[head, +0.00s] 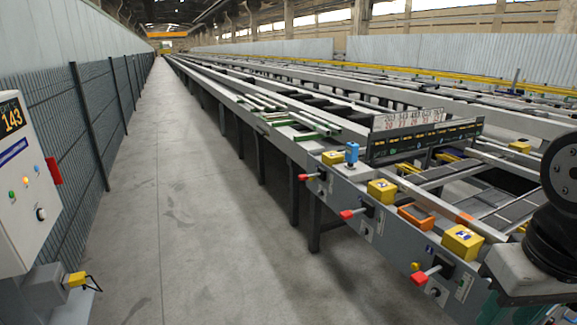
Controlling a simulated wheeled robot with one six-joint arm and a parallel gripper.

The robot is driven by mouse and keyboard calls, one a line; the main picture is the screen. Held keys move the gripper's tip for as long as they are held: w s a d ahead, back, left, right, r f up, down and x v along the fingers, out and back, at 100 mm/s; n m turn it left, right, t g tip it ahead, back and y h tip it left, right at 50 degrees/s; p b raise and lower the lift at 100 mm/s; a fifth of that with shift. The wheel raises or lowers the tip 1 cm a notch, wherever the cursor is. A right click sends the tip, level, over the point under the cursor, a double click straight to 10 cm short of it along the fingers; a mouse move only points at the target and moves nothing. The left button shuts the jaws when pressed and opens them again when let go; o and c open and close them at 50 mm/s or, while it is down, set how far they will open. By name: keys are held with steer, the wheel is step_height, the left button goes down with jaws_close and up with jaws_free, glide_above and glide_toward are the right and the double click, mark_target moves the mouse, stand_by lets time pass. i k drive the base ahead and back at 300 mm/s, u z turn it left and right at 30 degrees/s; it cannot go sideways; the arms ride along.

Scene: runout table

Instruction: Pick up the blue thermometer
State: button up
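A small blue upright device (351,152), which looks like the blue thermometer, stands on the near left edge of the runout table (330,172). It has a darker lower part. A yellow block sits just left of it, and a long dark panel with numbers stands to its right. My gripper is not in view. Only a dark part of my arm shows at the right edge, well apart from the blue device.
Yellow boxes (463,241), an orange-framed box (416,216) and red-tipped levers (425,275) line the table's near edge. The numbered panel (424,138) rises behind. A control cabinet (22,190) and mesh fence stand left. The concrete aisle (190,220) between is clear.

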mark_target(352, 150)
steer(key=u, duration=0.65)
steer(key=i, duration=0.85)
steer(key=u, duration=0.3)
steer(key=i, duration=1.35)
steer(key=z, duration=0.75)
steer(key=i, duration=0.8)
steer(key=z, duration=1.25)
steer(key=i, duration=0.45)
steer(key=z, duration=0.4)
